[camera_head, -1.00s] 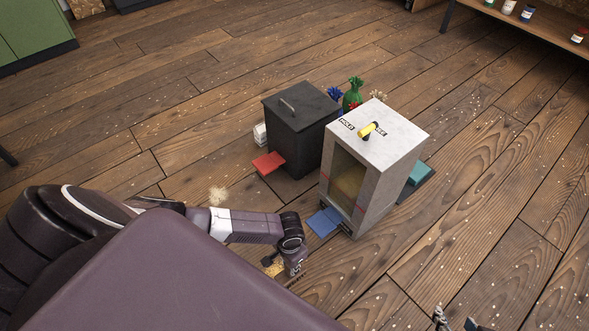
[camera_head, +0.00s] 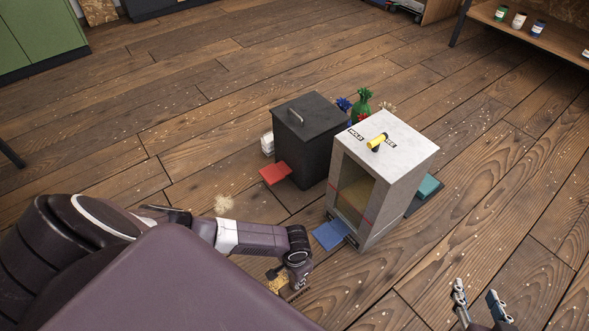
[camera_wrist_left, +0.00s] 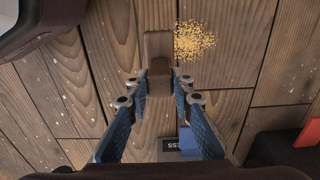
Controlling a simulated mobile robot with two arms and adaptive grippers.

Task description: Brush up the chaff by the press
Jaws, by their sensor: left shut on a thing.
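In the left wrist view, my left gripper (camera_wrist_left: 159,92) is shut on a brown wooden brush (camera_wrist_left: 158,48). A patch of golden chaff (camera_wrist_left: 194,41) lies on the floor beside the brush's far end, to its right. In the head view, my left gripper (camera_head: 297,286) is low over the floor, and the chaff (camera_head: 277,280) shows partly hidden behind it. A second pale tuft (camera_head: 224,202) shows beyond my left arm. The pale grey press box (camera_head: 395,185) stands right of the left gripper, with a blue pedal (camera_head: 329,236) in front. My right gripper (camera_head: 482,300) is open and empty at bottom right.
A black bin (camera_head: 305,145) with a red pedal (camera_head: 275,174) stands left of the press. The floor at right is clear. A shelf with jars (camera_head: 519,20) is at the back right.

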